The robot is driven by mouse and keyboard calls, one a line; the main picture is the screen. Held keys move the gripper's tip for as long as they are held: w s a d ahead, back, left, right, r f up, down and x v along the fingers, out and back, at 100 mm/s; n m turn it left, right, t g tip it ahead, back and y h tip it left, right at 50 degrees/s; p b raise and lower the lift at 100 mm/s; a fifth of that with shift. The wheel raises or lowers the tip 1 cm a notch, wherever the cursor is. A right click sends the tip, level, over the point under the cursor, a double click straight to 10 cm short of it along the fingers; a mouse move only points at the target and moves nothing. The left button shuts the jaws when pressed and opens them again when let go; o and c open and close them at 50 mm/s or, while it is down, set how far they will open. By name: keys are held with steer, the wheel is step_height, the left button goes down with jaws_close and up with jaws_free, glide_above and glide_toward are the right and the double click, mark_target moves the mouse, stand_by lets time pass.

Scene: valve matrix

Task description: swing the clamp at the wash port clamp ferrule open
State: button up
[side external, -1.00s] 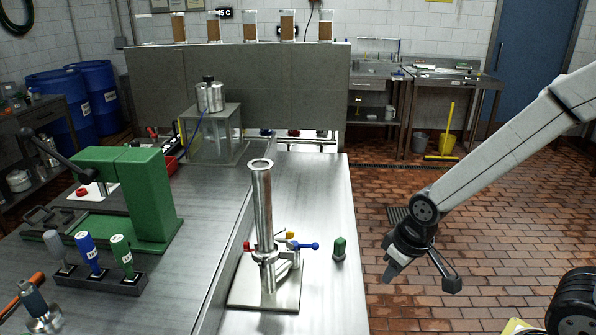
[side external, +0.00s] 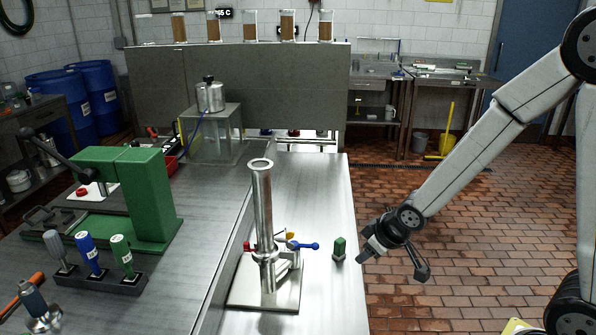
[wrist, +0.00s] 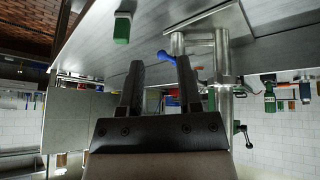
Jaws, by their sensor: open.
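The steel column (side external: 263,205) stands upright on a flat plate (side external: 240,292), with small valve handles around its lower part: a blue one (side external: 305,246), a yellow one (side external: 290,235) and a red one (side external: 247,247). The clamp and its ferrule are too small to tell apart from the column's fittings. My gripper (side external: 363,257) is right of the column, near the bench's right edge, apart from the column. In the wrist view my gripper (wrist: 160,68) is open with nothing between its fingers. The blue handle (wrist: 166,57) and column (wrist: 222,75) show beyond the fingers.
A small green-topped piece (side external: 339,246) stands on the bench between the column and my gripper, close to the fingertips. A green press (side external: 150,195) and a rack of handled tools (side external: 95,280) stand on the left. The bench (side external: 325,185) is clear behind the green-topped piece.

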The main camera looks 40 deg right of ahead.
steer(key=w+a+f+n+t+y, duration=0.3)
steer(key=w+n+t+y, duration=0.3)
steer(key=y, duration=0.7)
steer(key=shift+w+a+f+n+t, duration=0.2)
steer(key=shift+w+a+n+t, duration=0.3)
steer(key=shift+a, duration=0.4)
steer(key=shift+x, duration=3.8)
steer(key=shift+a+f, duration=0.1)
steer(key=shift+s, duration=0.1)
jaws_close()
